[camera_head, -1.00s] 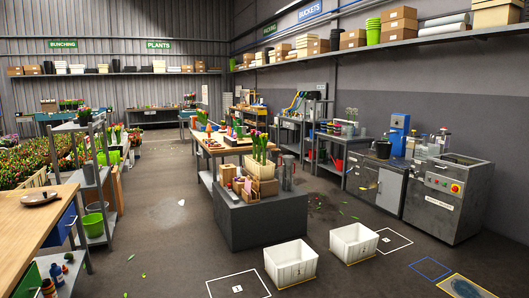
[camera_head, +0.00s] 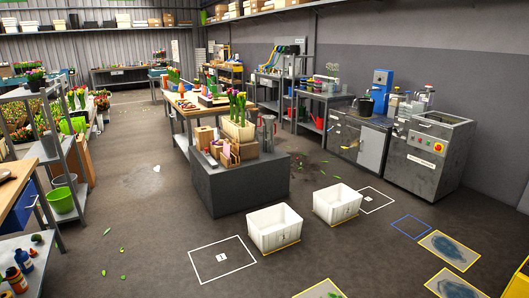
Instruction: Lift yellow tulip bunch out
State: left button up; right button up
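Upright tulips (camera_head: 237,104) with green stems stand in a cream crate (camera_head: 238,131) on a dark grey block (camera_head: 238,188) near the middle of the view. Their heads look pink and yellowish, but they are small, and I cannot clearly separate one bunch from another. The crate hides the lower stems. Neither of my grippers shows in the head view.
Two white bins (camera_head: 275,229) (camera_head: 338,204) stand on the floor right of and in front of the block. A wooden table (camera_head: 190,106) stands behind it. A shelf rack (camera_head: 61,160) is at left, a steel machine (camera_head: 430,155) at right. Front floor is mostly clear.

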aim_at(242, 97)
jog(key=i+j+u, duration=0.3)
jog(key=i, duration=0.75)
jog(key=i+u, duration=0.25)
jog(key=i, duration=2.95)
